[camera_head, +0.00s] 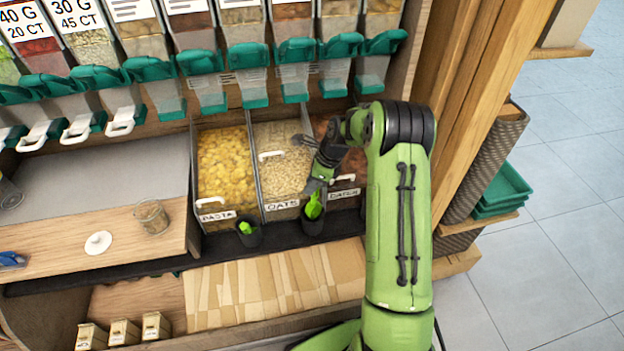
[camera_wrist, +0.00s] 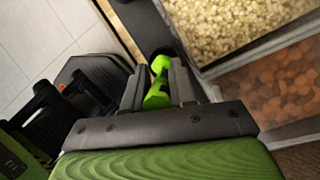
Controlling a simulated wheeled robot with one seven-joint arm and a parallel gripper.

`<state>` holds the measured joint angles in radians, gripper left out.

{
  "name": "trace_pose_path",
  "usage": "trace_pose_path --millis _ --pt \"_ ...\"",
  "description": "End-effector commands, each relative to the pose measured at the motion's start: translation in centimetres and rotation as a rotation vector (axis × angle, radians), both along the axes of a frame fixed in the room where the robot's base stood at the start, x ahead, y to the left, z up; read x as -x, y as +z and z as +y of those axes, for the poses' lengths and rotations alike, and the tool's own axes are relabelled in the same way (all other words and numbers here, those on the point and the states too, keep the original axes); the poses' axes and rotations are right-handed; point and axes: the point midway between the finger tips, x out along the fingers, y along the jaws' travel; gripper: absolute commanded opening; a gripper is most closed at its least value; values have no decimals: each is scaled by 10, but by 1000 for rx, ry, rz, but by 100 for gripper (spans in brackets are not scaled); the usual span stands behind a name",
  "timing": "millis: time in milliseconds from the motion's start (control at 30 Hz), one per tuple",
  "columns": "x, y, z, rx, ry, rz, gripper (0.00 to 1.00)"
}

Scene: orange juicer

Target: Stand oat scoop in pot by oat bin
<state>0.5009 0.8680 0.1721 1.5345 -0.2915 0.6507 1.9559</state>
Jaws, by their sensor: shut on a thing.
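The bright green oat scoop (camera_head: 314,206) is in my gripper (camera_head: 319,184). My gripper is shut on it from above; the scoop also shows between the fingers in the wrist view (camera_wrist: 157,97). The scoop's lower end is at the mouth of the dark pot (camera_head: 313,224) in front of the oat bin (camera_head: 283,165). In the wrist view the dark pot (camera_wrist: 176,48) is partly hidden behind the scoop and fingers. I cannot tell how deep the scoop is in the pot. The oat bin is labelled OATS and its lid is clear with a white handle.
A second dark pot (camera_head: 249,236) with a green scoop stands left, before the pasta bin (camera_head: 225,165). A third bin (camera_head: 350,175) is right of the oats, partly behind my arm. A glass jar (camera_head: 151,217) stands on the wooden counter. Green-spouted dispensers (camera_head: 247,65) hang above.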

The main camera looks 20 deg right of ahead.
Motion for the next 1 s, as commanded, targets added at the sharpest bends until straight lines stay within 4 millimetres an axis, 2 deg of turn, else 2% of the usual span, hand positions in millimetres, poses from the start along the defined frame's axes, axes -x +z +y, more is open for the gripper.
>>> trace_pose_path --millis 500,700,967,1000 --pt "0 -50 0 -1 1 2 0" --pt "0 -58 0 0 1 0 0" --pt "0 -59 0 0 1 0 0" --pt "0 -59 0 0 1 0 27"
